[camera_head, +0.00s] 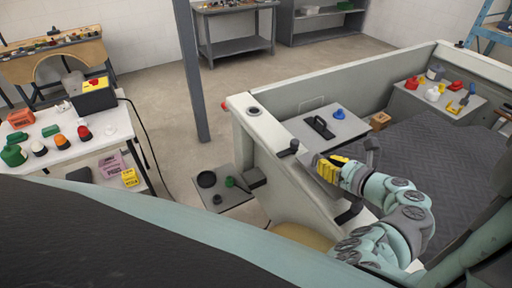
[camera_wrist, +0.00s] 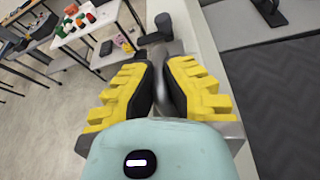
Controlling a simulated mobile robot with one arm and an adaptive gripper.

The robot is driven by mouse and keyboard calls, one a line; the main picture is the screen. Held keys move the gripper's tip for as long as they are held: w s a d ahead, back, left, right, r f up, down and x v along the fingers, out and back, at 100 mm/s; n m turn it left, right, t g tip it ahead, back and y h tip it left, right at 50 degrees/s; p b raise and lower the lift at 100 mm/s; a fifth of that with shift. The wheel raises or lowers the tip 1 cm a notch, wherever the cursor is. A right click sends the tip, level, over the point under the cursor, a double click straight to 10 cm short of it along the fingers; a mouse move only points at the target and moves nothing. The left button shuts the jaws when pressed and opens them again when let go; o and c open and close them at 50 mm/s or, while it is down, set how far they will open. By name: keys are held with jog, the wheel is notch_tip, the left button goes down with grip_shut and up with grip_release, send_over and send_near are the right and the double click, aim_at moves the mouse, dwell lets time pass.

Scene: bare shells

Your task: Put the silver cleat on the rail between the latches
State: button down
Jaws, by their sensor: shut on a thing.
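My gripper (camera_head: 322,166), with yellow finger pads, is low over the near pale rail (camera_head: 262,122) of the shell. In the wrist view the gripper (camera_wrist: 161,88) has its fingers close together over the rail (camera_wrist: 200,38). Another dark upright part (camera_head: 372,152), perhaps the other latch, stands behind my gripper. Whether the cleat touches the rail is hidden.
A grey panel (camera_head: 350,128) inside the shell holds a black handle (camera_head: 319,127) and a blue knob (camera_head: 338,114). A side shelf (camera_head: 235,198) with dark parts juts outside the shell. A dark quilted mat (camera_head: 440,150) covers the shell floor. A white parts table (camera_head: 60,150) is left.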

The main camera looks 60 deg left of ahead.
jog(key=shift+f, duration=0.45)
jog(key=shift+f, duration=0.2)
jog(key=c, duration=1.1)
grip_release()
jog(key=shift+f+b, duration=0.15)
jog(key=shift+b, duration=0.15)
jog(key=shift+c, duration=0.2)
jog(key=shift+r, duration=0.35)
jog(key=shift+r+v, duration=0.25)
jog(key=shift+v, duration=2.8)
jog(key=shift+r+v, duration=0.2)
jog(key=shift+v, duration=2.9)
jog(key=shift+w+a, duration=0.1)
jog(key=shift+a, duration=0.05)
